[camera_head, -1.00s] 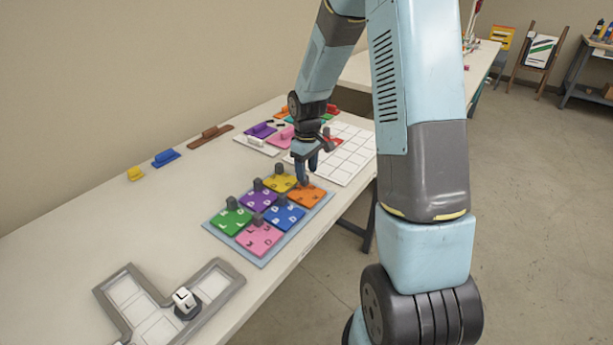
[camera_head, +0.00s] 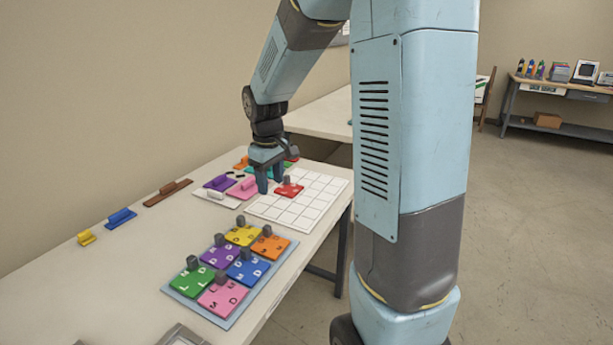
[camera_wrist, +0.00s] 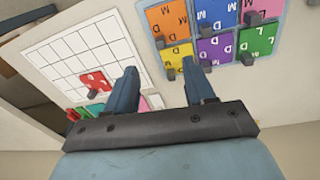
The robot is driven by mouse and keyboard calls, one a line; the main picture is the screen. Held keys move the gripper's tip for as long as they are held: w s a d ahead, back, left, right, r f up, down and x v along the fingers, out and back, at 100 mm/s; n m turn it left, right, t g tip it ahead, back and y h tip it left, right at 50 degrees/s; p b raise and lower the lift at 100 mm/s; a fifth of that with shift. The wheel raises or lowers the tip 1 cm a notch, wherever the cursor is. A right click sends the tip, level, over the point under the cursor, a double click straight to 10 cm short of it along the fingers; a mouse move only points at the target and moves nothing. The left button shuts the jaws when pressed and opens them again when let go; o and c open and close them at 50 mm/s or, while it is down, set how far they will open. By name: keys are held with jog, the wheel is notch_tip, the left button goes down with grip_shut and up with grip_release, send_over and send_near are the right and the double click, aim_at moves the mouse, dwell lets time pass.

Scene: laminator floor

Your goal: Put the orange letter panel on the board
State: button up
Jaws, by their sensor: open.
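The orange letter panel (camera_head: 266,249) with a dark knob lies at the back right of the letter panels on the light-blue tray (camera_head: 288,262). It also shows at the top of the wrist view (camera_wrist: 168,22). The board (camera_head: 317,202) is a white grid behind the tray; it lies at the left in the wrist view (camera_wrist: 62,50). A red panel (camera_head: 289,190) sits on the board. My gripper (camera_head: 271,186) is open and empty, above the board's left side in the head view. In the wrist view its fingers (camera_wrist: 158,75) stand apart with nothing between them.
Yellow (camera_head: 241,237), purple (camera_head: 218,259), blue (camera_head: 249,271), green (camera_head: 191,283) and pink (camera_head: 222,298) panels share the tray, with upright knobs. Coloured handled pieces (camera_head: 243,188) lie left of the board. Blue (camera_head: 121,217) and brown (camera_head: 167,193) pieces lie along the wall.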

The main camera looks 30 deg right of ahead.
jog(key=s+r+m+t, duration=0.2)
jog(key=s+r, duration=0.4)
jog(key=s, duration=0.6)
jog(key=s+r+m+t, duration=0.2)
jog(key=s+r, duration=0.5)
jog(key=s, duration=0.4)
jog(key=shift+s+m, duration=0.35)
jog(key=shift+m, duration=0.55)
